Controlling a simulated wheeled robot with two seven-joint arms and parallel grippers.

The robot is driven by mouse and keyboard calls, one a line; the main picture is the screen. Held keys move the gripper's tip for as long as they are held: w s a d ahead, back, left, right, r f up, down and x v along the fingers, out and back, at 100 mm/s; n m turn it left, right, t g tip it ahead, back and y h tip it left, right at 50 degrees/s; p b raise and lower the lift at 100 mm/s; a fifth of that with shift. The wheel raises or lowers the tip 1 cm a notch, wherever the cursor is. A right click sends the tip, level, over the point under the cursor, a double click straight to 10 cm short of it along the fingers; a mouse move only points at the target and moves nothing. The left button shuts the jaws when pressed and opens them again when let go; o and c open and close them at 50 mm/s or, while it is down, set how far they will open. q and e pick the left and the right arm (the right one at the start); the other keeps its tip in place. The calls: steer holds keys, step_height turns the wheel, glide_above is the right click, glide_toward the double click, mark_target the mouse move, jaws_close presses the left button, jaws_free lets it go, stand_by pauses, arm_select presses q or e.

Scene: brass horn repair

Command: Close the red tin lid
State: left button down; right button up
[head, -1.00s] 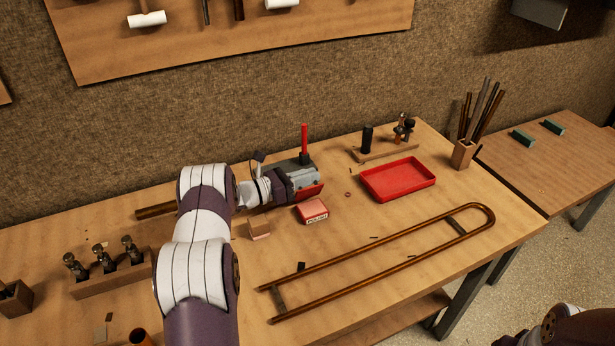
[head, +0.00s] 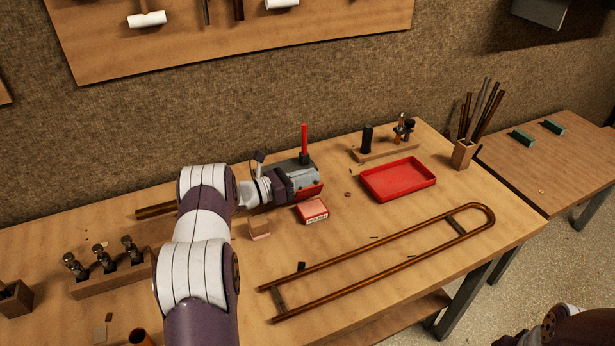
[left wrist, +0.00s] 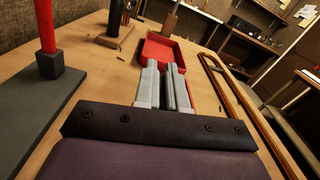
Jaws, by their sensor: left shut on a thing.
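The small red tin (head: 312,210) with a pale label on its front sits on the bench, just below my left gripper in the head view. My left gripper (head: 307,184) reaches in from the left, low over the bench behind the tin. It is shut on a thin red piece, which looks like the tin lid (head: 312,193). In the left wrist view, the grey fingers (left wrist: 166,80) are close together, with a bit of red beside them. The fingers hide much of the held piece, and I cannot tell how it meets the tin. My right gripper is not in view.
A red tray (head: 398,180) lies to the right. A wooden block (head: 259,229) sits left of the tin. A red post (head: 304,140) stands behind the gripper. A long copper-coloured slide (head: 400,254) lies in front. Bare bench lies between tin and slide.

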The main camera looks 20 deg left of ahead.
arm_select(q)
steer(key=m+b, duration=0.1)
steer(key=b, duration=0.2)
steer(key=s+d+m+b, duration=0.1)
steer(key=b, duration=0.2)
steer(key=m+b, duration=0.1)
steer(key=b, duration=0.1)
steer(key=shift+s+d+f+m+b, duration=0.2)
steer(key=shift+d+f+m+b, duration=0.15)
steer(key=shift+f+m+b, duration=0.05)
steer(key=shift+s+d+r+b, duration=0.1)
steer(key=shift+r+b, duration=0.1)
steer(key=shift+b, duration=0.1)
steer(key=shift+r+m, duration=0.15)
steer(key=shift+m, duration=0.15)
steer(key=shift+r, duration=0.1)
steer(key=c, duration=1.5)
jaws_free()
steer(key=v, duration=1.2)
steer(key=shift+s+b, duration=0.3)
